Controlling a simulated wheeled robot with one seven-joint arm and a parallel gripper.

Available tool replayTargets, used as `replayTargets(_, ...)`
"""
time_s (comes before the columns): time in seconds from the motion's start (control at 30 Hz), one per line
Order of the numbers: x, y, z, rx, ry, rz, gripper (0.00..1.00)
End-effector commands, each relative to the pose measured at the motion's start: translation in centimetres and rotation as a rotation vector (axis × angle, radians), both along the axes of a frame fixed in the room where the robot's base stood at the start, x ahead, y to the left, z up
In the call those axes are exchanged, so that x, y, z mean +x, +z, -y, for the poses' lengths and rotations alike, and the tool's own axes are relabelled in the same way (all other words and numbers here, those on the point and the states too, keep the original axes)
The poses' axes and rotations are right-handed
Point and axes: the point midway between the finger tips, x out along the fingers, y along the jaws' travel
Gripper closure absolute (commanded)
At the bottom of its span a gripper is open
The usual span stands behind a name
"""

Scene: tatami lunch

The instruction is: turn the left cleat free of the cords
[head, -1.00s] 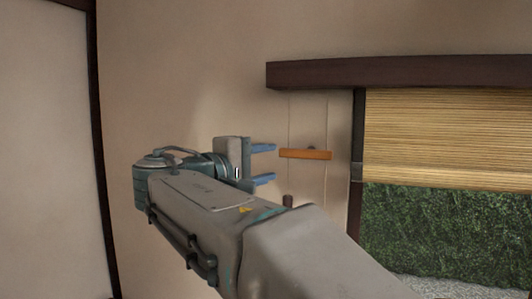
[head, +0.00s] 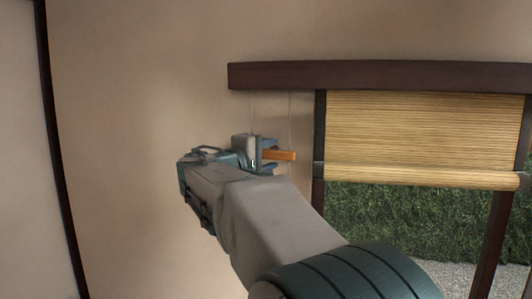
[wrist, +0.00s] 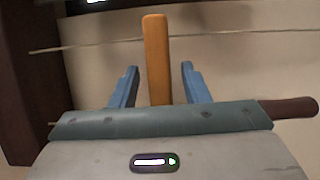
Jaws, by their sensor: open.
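The cleat is an orange-brown bar (head: 284,155) on the wall left of the window. It lies roughly level in the head view and also shows in the wrist view (wrist: 156,50). My gripper (head: 268,153) is at its left part, with the jaws open. In the wrist view the two blue fingers (wrist: 159,72) stand on either side of the bar, with gaps visible. One thin cord (wrist: 90,46) runs across the wrist view and meets the bar. In the head view, cords (head: 290,112) hang from the beam. The cleat's left end is hidden by my gripper.
A dark beam (head: 370,76) runs above the window. A bamboo blind (head: 425,135) hangs to the right beside a dark post (head: 319,140). A brown peg (wrist: 295,107) shows at the right of the wrist view. The wall at left is clear.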

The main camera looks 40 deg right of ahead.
Motion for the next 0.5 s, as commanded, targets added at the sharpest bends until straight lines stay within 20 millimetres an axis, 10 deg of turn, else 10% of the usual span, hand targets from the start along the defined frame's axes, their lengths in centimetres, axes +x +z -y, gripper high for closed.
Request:
replayTargets(0.17,-0.01,-0.02,0.01,0.000,0.000,0.000,0.58)
replayTargets(0.33,-0.01,-0.02,0.00,0.000,0.000,0.001,1.00)
replayTargets(0.5,-0.01,-0.05,-0.15,0.000,0.000,-0.001,1.00)
